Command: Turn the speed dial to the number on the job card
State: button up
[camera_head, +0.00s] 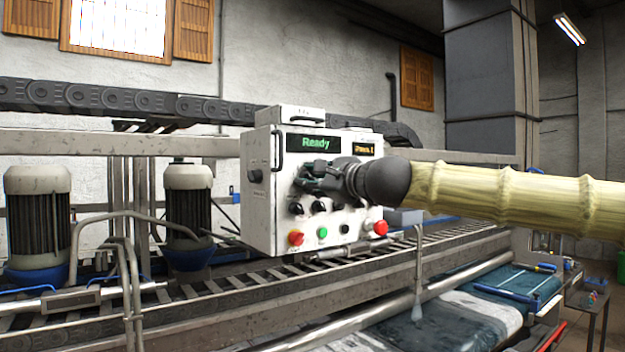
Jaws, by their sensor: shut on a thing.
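The white control box (258,215) stands in the middle of the head view, above the machine's rail. My gripper (312,178) is at its front panel, shut on a dial there, which my fingers almost wholly hide. I take it to be the speed dial; its pointer and numbers cannot be read. A green display (315,143) above reads "Ready". A small amber display (365,150) to its right is too small to read surely. I cannot make out a job card with a readable number.
Black knobs (319,206) sit just below my gripper. A bent handle (278,150) stands out at the panel's left. Motors (188,215) stand further left.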

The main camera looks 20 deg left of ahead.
jog(key=n, duration=0.3)
jog(key=shift+n+b, duration=0.8)
jog(key=shift+n, duration=1.3)
jog(key=shift+r, duration=0.1)
jog(key=o, duration=1)
jog(key=shift+o, duration=0.2)
jog(key=shift+d, duration=0.1)
jog(key=v, duration=1.1)
jog(key=shift+s+d, duration=0.25)
jog(key=shift+d, duration=0.1)
